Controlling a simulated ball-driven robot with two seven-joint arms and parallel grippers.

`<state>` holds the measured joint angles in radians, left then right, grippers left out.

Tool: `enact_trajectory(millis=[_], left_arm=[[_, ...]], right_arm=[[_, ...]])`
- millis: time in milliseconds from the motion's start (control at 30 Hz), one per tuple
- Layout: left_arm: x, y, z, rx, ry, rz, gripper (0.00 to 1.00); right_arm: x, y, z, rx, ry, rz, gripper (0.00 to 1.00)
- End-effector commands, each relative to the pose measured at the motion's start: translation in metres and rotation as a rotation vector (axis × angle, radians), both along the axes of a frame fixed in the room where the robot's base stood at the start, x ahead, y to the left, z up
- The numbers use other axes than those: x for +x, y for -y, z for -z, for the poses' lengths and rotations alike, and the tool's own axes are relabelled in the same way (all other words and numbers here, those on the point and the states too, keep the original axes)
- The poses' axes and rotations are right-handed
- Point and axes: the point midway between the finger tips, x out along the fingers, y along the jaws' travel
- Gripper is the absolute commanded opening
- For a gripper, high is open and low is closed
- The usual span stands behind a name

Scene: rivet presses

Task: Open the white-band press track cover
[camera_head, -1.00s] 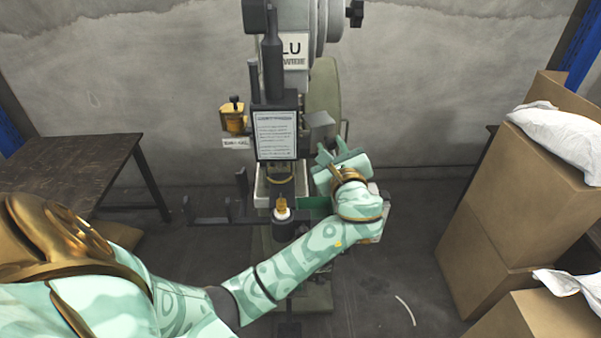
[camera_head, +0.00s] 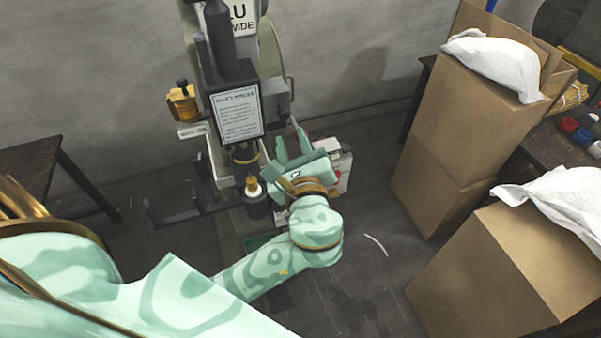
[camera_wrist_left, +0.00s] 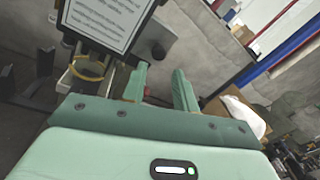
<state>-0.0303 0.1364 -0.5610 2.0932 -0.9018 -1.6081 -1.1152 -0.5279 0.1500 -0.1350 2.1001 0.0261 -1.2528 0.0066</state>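The press (camera_head: 237,70) stands against the wall, with a framed white notice (camera_head: 237,113) on its front. Below the notice is a post with a white ring and brass tip (camera_head: 254,188). My left gripper (camera_head: 291,144) is just right of the press front, below and right of the notice, fingers pointing up and away. The left wrist view shows its two fingers (camera_wrist_left: 160,87) apart with nothing held between them. The notice (camera_wrist_left: 108,18) is up and left of the fingers there. I cannot clearly tell which part is the track cover. My right gripper is not in view.
A pale box (camera_head: 338,163) sits just right of my left gripper, partly hidden. Stacked cardboard boxes (camera_head: 440,140) stand at the right, with white bags on top. A dark table (camera_head: 30,175) is at the left. Open floor (camera_head: 365,275) lies between press and boxes.

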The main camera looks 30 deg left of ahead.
Motion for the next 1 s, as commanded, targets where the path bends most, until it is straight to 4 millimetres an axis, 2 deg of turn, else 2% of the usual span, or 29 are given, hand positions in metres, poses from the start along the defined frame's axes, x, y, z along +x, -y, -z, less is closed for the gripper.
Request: enact_trajectory(millis=[33, 200, 400, 600, 1000], left_arm=[[-0.009, 0.008, -0.002, -0.002, -0.004, 0.001, 0.29], [-0.037, 0.033, -0.002, -0.002, -0.002, 0.000, 0.29], [-0.059, 0.052, 0.000, -0.001, -0.001, 0.001, 0.29], [-0.067, 0.059, 0.000, -0.001, 0.001, 0.000, 0.29], [-0.067, 0.059, 0.000, 0.000, 0.001, 0.000, 0.29]], right_arm=[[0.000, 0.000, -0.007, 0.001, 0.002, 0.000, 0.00], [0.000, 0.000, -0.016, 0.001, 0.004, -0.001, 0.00], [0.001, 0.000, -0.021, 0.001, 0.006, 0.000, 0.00], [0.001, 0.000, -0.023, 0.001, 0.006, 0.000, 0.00], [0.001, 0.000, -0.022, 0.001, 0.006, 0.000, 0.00]])
